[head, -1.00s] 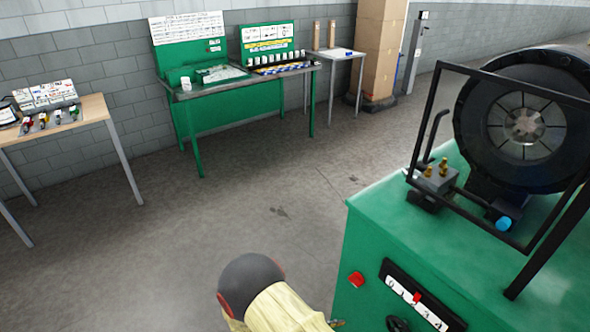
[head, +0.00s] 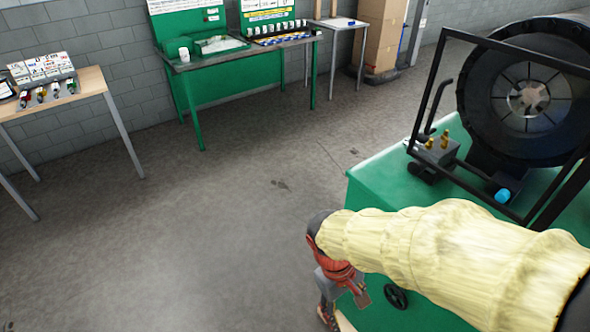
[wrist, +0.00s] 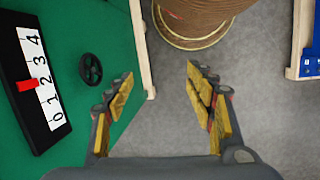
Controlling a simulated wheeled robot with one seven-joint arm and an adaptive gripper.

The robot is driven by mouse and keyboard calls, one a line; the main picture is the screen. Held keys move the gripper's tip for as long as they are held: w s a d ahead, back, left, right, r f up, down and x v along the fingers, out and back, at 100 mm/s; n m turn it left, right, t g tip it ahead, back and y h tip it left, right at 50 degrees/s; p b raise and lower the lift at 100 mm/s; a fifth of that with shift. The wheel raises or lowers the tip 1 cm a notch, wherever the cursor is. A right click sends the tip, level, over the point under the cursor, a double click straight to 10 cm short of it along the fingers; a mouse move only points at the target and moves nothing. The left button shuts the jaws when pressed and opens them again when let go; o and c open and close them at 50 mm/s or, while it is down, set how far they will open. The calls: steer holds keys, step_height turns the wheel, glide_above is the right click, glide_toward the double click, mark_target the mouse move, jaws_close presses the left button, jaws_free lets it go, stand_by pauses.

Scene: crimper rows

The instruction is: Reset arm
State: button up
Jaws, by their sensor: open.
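My gripper (wrist: 160,115) is open and empty in the wrist view, its yellow-padded fingers spread over grey floor. In the head view my arm, in a pale yellow sleeve, reaches across the front of the green crimper machine (head: 385,178). In the wrist view the green machine panel (wrist: 95,30) is to the left of the fingers, with a numbered scale (wrist: 38,80) and a black handwheel (wrist: 91,69).
A brown spool-like object (wrist: 200,15) stands ahead of the fingers. A blue-edged item (wrist: 308,40) is at the right. A green workbench (head: 235,85) and a wooden table (head: 70,104) stand along the wall. The floor (head: 220,220) between is clear.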

steer(key=s+d+r+m+t+y, duration=0.1)
steer(key=d+r+m+t, duration=0.2)
steer(key=r, duration=0.6)
steer(key=s+d+r+m+t+y, duration=0.1)
steer(key=d+r+m+t, duration=0.1)
steer(key=r, duration=0.7)
steer(key=shift+s+d+m+t+y, duration=0.3)
steer(key=shift+s+d+m+t, duration=0.1)
steer(key=shift+d+t, duration=0.55)
